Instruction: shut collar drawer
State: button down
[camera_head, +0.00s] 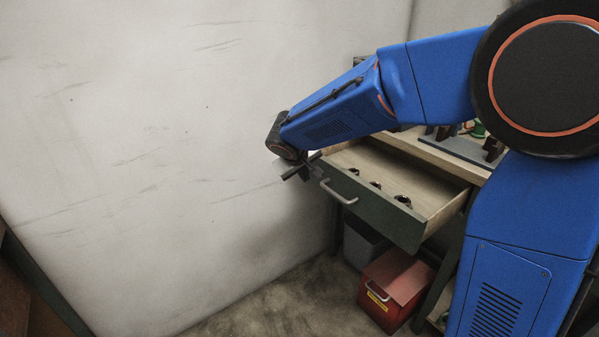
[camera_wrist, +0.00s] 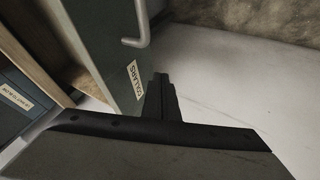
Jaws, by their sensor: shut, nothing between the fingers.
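The collar drawer (camera_head: 379,208) stands pulled out from the bench in the head view, with several small dark collars (camera_head: 402,200) inside. Its dark green front carries a metal handle (camera_head: 338,192). In the wrist view the drawer front (camera_wrist: 104,40) shows a "COLLARS" label (camera_wrist: 135,80) and the handle (camera_wrist: 141,28). My gripper (camera_head: 301,168) is shut and empty at the left end of the drawer front. In the wrist view its fingers (camera_wrist: 160,92) are close beside the front, below the label; I cannot tell whether they touch it.
A pale wall (camera_head: 150,130) stands to the left of the drawer. A red box (camera_head: 396,285) and a grey bin (camera_head: 362,246) are on the floor beneath. A fixture (camera_head: 462,146) stands on the benchtop. Another labelled drawer (camera_wrist: 22,98) shows in the wrist view.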

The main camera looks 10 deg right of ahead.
jog(key=shift+w+d+r, duration=0.1)
jog(key=shift+w+d, duration=0.25)
jog(key=shift+d, duration=0.3)
jog(key=shift+w+d, duration=0.35)
jog(key=shift+d, duration=0.25)
send_over(363, 164)
jog(key=shift+s+a, duration=0.3)
jog(key=shift+a, duration=0.1)
jog(key=shift+w+d+r, duration=0.1)
jog(key=shift+w+d, duration=0.15)
jog(key=shift+d, duration=0.2)
